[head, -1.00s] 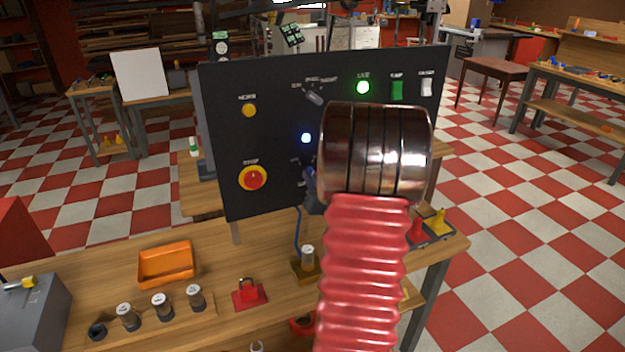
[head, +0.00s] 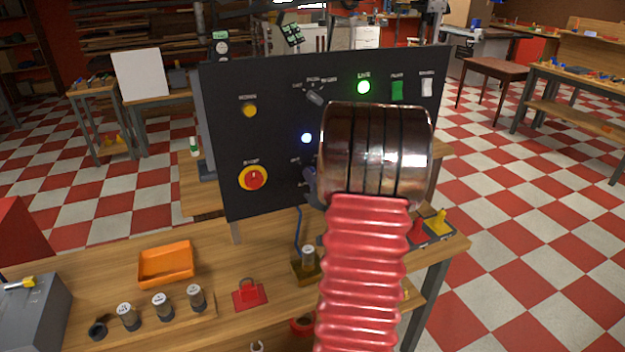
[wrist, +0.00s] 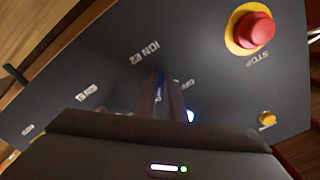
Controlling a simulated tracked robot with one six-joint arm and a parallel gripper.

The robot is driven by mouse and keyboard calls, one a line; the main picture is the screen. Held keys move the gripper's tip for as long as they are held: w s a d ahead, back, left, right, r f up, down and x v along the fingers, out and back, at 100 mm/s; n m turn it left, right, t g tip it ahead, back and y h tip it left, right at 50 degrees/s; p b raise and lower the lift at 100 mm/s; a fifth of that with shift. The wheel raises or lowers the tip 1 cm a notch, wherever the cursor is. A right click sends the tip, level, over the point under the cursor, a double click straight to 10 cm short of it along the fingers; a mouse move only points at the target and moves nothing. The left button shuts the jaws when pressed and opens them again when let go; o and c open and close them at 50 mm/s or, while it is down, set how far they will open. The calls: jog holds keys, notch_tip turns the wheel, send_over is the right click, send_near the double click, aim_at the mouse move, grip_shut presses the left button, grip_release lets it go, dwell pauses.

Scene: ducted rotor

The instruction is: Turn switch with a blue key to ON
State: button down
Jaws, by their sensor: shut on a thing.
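The black switch panel (head: 280,100) stands upright at the back of the bench. A small blue part (head: 311,186), apparently the blue key at its switch, shows at the panel's lower right, mostly hidden by my arm. A blue cord (head: 298,232) hangs below it. The key's exact angle cannot be told.
A red stop button (head: 254,179) on yellow, a yellow button (head: 250,110), a lit blue lamp (head: 307,138), a lit green lamp (head: 363,87) and a grey selector (head: 315,97) are on the panel. An orange tray (head: 166,266) and a red padlock (head: 249,293) lie on the bench.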

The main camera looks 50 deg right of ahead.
jog(key=shift+f, duration=0.15)
jog(key=c, duration=1.8)
grip_release()
jog(key=shift+c, duration=0.2)
jog(key=shift+s, duration=0.1)
jog(key=v, duration=1.3)
jog(key=shift+s+a, duration=0.15)
jog(key=shift+s, duration=0.15)
